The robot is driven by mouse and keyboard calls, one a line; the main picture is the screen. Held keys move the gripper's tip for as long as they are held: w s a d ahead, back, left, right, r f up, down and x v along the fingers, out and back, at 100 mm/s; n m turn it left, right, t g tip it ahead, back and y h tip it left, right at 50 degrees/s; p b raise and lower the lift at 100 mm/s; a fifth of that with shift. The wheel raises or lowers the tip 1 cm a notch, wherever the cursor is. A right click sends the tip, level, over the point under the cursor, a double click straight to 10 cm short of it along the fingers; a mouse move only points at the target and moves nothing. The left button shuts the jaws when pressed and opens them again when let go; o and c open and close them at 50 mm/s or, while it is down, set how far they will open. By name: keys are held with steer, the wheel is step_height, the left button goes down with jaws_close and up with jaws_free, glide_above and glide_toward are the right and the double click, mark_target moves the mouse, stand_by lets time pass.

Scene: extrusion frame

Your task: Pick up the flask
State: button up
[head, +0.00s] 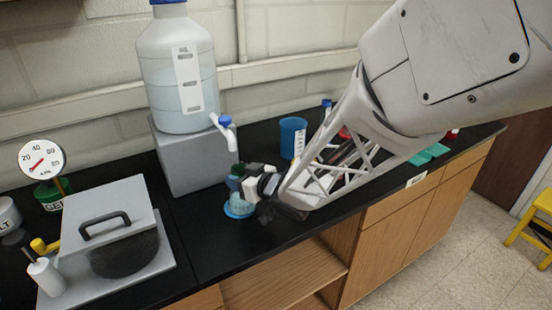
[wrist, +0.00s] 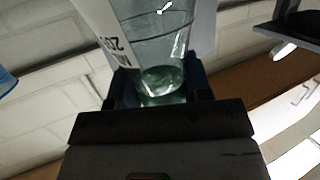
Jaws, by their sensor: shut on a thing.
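A small clear flask (head: 241,203) with pale teal contents shows below my gripper (head: 242,185) in the head view, near the black bench's front edge. In the wrist view the flask (wrist: 157,40), with a white label and printed digits, stands between the two dark fingers of my gripper (wrist: 160,88). The gripper is shut on it. The fingers and wrist hide part of the flask in the head view. I cannot tell whether its bottom touches the blue round piece (head: 238,213) beneath it.
A large carboy (head: 180,65) with a spigot (head: 226,130) stands on a grey block (head: 188,158) behind the flask. A grey lidded box (head: 108,235) is at left. A blue cup (head: 292,138) stands behind my arm. Bare black bench lies left of the flask.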

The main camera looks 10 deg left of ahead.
mark_target(233, 165)
jaws_close()
steer(key=shift+r, duration=0.35)
steer(key=shift+r, duration=1.45)
steer(key=f+v, duration=0.3)
steer(key=v, duration=1.4)
steer(key=shift+s+d+f, duration=0.2)
steer(key=shift+d, duration=0.25)
steer(key=shift+d, duration=0.15)
